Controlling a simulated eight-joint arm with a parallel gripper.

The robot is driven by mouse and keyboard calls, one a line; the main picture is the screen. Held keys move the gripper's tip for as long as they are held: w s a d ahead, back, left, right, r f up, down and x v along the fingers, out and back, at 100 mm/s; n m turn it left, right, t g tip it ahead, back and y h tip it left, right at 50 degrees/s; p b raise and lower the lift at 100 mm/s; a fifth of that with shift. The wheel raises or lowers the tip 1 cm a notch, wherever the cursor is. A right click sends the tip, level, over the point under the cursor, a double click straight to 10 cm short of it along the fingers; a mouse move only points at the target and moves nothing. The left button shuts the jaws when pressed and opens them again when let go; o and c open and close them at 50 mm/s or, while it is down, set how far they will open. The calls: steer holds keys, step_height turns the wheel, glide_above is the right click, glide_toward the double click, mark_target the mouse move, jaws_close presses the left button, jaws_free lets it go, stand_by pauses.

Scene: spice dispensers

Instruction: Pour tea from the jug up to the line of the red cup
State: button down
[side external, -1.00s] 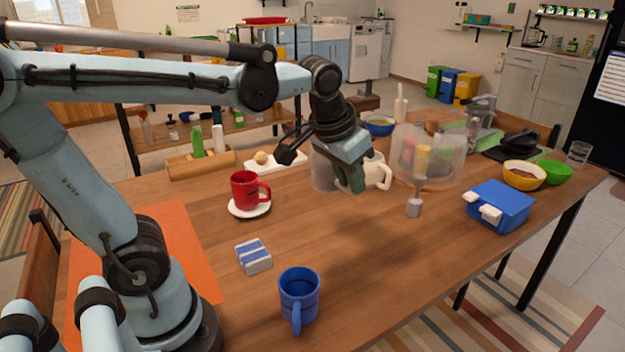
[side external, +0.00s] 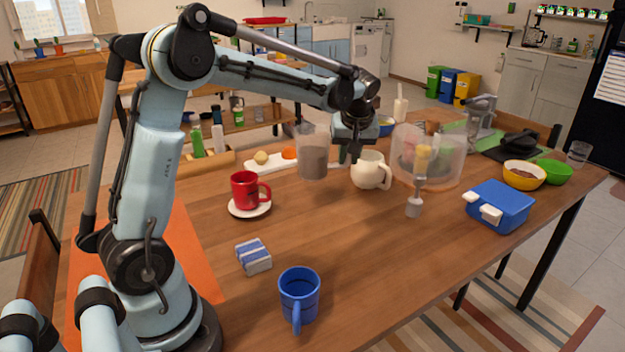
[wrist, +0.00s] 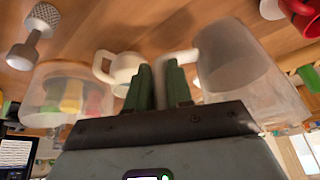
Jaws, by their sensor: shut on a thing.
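The clear jug (side external: 313,158) with grey-brown tea in it hangs upright, apparently just above the table. My gripper (side external: 355,152) is at its right side, shut on the jug's handle. In the wrist view the fingers (wrist: 160,88) are closed around the pale handle, and the jug (wrist: 232,62) fills the right side. The red cup (side external: 245,190) stands upright on a white saucer (side external: 262,210), left of and nearer than the jug. Part of the cup (wrist: 303,14) shows at the wrist view's top right corner. Its inside and line cannot be made out.
A cream pitcher (side external: 370,172) stands just right of the jug, close to my gripper. A clear container (side external: 440,165) and a grey-headed utensil (side external: 414,205) are further right. A blue mug (side external: 299,296) and a blue-white box (side external: 253,256) are in front. The table's middle is clear.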

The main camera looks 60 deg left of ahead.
mark_target(308, 128)
steer(key=shift+w+a+f+n+g, duration=0.35)
steer(key=shift+a+f+n, duration=0.7)
steer(key=shift+a, duration=0.4)
steer(key=shift+w+a+f+n+g, duration=0.2)
steer(key=shift+a+f+n+g, duration=0.2)
steer(key=shift+a+f+n, duration=0.7)
steer(key=shift+w+a+f+n+g, duration=0.35)
steer(key=shift+a+f+n, duration=0.3)
steer(key=shift+a+f, duration=0.85)
steer(key=shift+a+r, duration=0.35)
steer(key=shift+s+r, duration=0.1)
steer(key=shift+r, duration=0.05)
steer(key=shift+s+a+r+n+t+h, duration=0.1)
steer(key=shift+s+a+r+n+t, duration=0.15)
steer(key=shift+s+r+t, duration=0.95)
steer(key=shift+s+a+r+n+t+h, duration=0.1)
steer(key=shift+s+r+n+t, duration=0.1)
steer(key=shift+s+r+t, duration=1)
steer(key=shift+s+a+r+n+t+h, duration=0.1)
steer(key=shift+s+a+r+n+t, duration=0.2)
steer(key=shift+r+t, duration=0.95)
steer(key=shift+s+d+r+g, duration=0.1)
steer(key=shift+s+r+g, duration=0.15)
steer(key=shift+r, duration=0.45)
